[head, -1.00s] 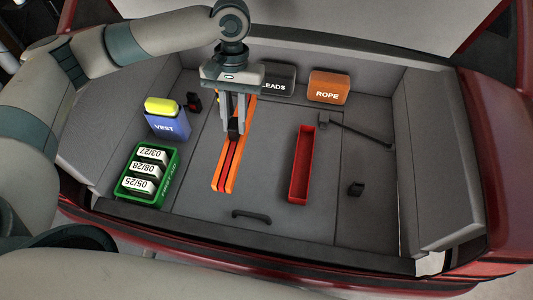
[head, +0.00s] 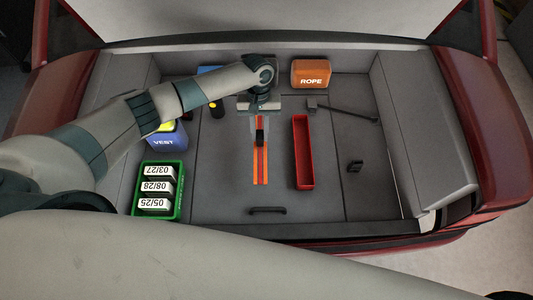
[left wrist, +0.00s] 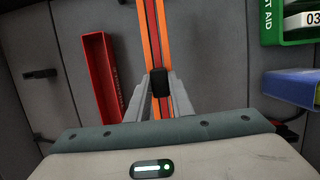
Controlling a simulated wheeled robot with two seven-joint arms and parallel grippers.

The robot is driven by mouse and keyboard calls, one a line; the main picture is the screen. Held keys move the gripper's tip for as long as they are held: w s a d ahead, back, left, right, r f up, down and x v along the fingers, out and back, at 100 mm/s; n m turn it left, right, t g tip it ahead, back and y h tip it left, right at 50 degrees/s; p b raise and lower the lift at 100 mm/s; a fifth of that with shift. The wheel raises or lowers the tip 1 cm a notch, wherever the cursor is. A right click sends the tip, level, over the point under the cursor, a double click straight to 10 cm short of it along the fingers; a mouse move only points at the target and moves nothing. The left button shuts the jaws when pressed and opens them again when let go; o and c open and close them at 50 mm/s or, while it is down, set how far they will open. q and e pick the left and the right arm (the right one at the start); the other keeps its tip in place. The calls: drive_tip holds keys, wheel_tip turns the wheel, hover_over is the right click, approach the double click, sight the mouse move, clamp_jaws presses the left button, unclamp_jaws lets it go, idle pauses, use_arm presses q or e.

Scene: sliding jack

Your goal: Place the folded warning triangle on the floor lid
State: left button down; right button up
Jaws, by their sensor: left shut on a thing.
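The folded warning triangle (head: 261,162) is a long, narrow orange bar with a black middle piece. It lies lengthwise over the grey floor lid (head: 225,185), which has a black handle (head: 267,210) near its front edge. My left gripper (left wrist: 160,88) is shut on the triangle at the black piece, as the left wrist view shows. In the head view my arm and wrist hide the triangle's far end. I cannot tell whether the triangle touches the lid or hangs just above it. My right gripper is not in view.
An empty red tray (head: 297,182) stands right of the triangle. A green first aid box (head: 180,195) and blue vest pouch (head: 165,141) are left. An orange rope bag (head: 318,74) is at the back, a black bar (head: 345,113) at right.

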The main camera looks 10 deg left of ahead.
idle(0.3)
use_arm(q)
drive_tip(key=shift+a+f+b, duration=0.4)
drive_tip(key=s+a+f+b, duration=0.1)
drive_tip(key=a+f+b, duration=0.5)
drive_tip(key=a+b, duration=0.2)
drive_tip(key=a, duration=0.2)
drive_tip(key=shift+s+a+f, duration=0.15)
drive_tip(key=shift+s+a, duration=0.1)
drive_tip(key=shift+a, duration=0.15)
